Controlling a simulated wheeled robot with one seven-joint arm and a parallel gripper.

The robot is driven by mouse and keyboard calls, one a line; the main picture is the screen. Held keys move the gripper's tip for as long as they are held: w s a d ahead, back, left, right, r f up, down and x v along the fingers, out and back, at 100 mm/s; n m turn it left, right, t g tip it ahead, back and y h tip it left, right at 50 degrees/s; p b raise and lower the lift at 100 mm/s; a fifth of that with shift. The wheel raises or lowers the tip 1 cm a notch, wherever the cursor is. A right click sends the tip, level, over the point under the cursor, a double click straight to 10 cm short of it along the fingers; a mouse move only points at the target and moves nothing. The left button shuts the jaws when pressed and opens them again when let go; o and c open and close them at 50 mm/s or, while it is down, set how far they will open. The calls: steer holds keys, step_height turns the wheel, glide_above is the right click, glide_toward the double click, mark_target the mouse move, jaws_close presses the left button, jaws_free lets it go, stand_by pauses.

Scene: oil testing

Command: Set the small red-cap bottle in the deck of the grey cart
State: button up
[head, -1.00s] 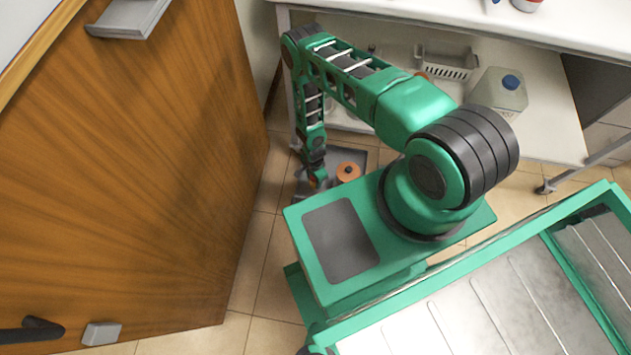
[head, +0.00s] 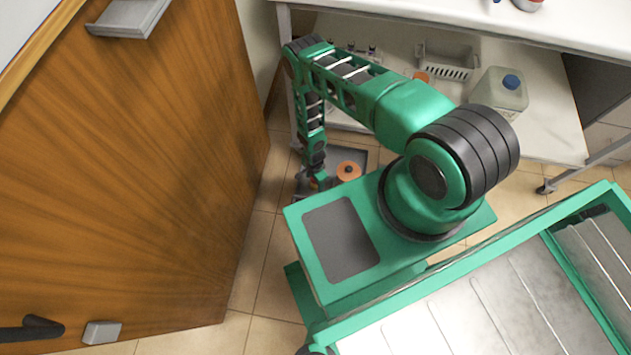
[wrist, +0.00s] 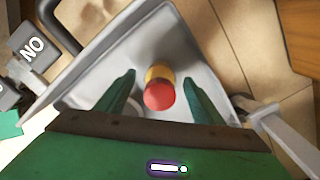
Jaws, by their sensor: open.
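In the wrist view, the small red-cap bottle (wrist: 160,92) shows its round red cap with a yellow body behind it. It is over the light grey deck of the grey cart (wrist: 95,85) and looks to stand on it. My gripper (wrist: 162,88) is open, one green finger on each side of the bottle, with a visible gap at both. In the head view, the deck of the grey cart (head: 358,157) is low on the floor, partly behind my arm. My gripper (head: 317,184) is over its left part; the bottle cannot be made out there.
An orange round object (head: 348,171) shows at the deck, right of my gripper. A wooden door (head: 140,170) stands to the left. A white bench (head: 480,25) has a lower shelf with a white basket (head: 447,64) and a blue-capped canister (head: 499,92).

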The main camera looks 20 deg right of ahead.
step_height(320, 180, up, 12)
steer(key=shift+r, duration=0.1)
stand_by(0.5)
stand_by(0.4)
